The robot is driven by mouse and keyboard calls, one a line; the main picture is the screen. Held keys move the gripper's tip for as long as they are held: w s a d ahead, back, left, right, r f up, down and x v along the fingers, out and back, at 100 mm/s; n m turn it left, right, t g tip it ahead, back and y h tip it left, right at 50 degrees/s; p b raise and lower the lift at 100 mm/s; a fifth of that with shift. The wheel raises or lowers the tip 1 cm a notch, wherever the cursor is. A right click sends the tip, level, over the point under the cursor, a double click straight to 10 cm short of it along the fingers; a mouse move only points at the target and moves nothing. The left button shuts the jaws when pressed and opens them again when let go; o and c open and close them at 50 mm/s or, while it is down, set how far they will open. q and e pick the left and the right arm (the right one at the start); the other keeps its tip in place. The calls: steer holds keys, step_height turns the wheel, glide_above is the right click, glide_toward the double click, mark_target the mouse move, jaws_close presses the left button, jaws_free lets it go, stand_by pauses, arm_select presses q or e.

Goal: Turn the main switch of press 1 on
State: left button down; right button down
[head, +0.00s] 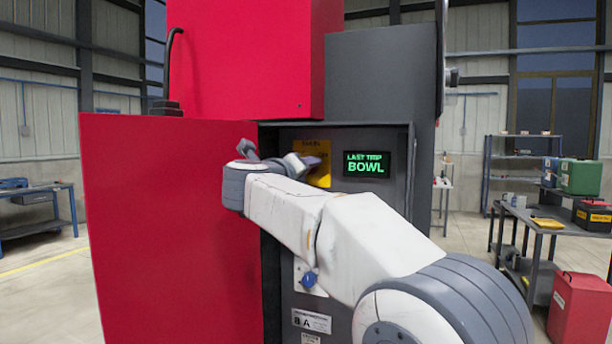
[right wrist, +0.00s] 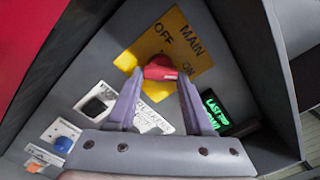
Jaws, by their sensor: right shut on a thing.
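The main switch is a red handle (right wrist: 160,71) on a yellow plate (right wrist: 176,41) marked MAIN, OFF and ON, in the right wrist view. In the head view the yellow plate (head: 320,178) shows inside the open grey cabinet, partly behind my gripper. My right gripper (right wrist: 159,84) is shut on the red handle, with one finger on each side of it. In the head view the right gripper (head: 314,161) reaches in front of the plate and hides the handle. I cannot tell for sure whether the handle points to OFF or ON. My left gripper is not in view.
A green-lit display (head: 366,164) reading LAST TRIP BOWL sits right of the plate. A black control (right wrist: 97,106) and a blue knob (right wrist: 62,144) lie nearby. A large red door panel (head: 170,240) stands at left. The cabinet's side walls are close around my gripper.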

steer(key=shift+f, duration=0.15)
stand_by(0.3)
steer(key=shift+c, duration=1.4)
jaws_free()
steer(key=b+v, duration=0.3)
steer(key=v, duration=0.7)
steer(key=shift+s, duration=0.2)
steer(key=shift+a, duration=0.15)
